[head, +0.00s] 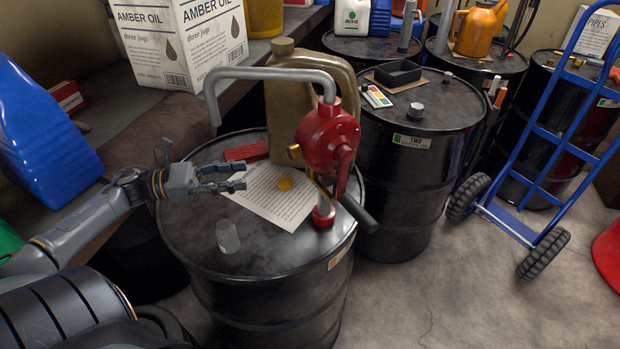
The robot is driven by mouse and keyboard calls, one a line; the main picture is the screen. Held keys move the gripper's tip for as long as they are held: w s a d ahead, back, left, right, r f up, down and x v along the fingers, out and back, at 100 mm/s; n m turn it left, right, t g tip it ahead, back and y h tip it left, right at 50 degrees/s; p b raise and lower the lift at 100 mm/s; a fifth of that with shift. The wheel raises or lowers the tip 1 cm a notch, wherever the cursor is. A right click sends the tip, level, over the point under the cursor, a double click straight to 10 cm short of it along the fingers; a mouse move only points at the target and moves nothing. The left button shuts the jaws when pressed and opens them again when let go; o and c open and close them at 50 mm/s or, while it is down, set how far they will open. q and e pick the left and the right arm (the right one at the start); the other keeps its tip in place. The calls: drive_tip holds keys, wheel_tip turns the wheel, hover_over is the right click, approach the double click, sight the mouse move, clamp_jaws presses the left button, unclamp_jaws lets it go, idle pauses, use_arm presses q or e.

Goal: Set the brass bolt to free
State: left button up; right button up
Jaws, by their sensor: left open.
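A red rotary hand pump (328,140) stands on the near black drum (200,245), with a grey spout pipe bending over to the left. A small brass piece (294,151) sticks out from the left side of the pump body, and a slim brass bar (322,190) shows below the body. I cannot tell for sure which of them is the bolt, nor its setting. My left gripper (240,178) is open and empty above the drum top, left of the pump and apart from it, its fingers pointing right. My right gripper is not in view.
On the drum top lie a printed sheet (270,200) with a yellow disc (284,184), a red object (246,152) and a grey cap (228,237). A tan jug (310,95) stands behind the pump. A dark crank handle (357,212) hangs at the pump's right.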

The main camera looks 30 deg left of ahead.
use_arm(q)
drive_tip(key=p, duration=0.4)
approach(320, 182)
drive_tip(key=w+d+r, duration=0.1)
drive_tip(key=w+r, duration=0.1)
drive_tip(key=w, duration=0.3)
drive_tip(key=shift+w+d+f, duration=0.1)
drive_tip(key=shift+w+d, duration=0.1)
drive_tip(key=shift+d, duration=0.2)
drive_tip(key=shift+w+d+f, duration=0.1)
drive_tip(key=shift+w+d, duration=0.15)
drive_tip(key=shift+d, duration=0.2)
clamp_jaws()
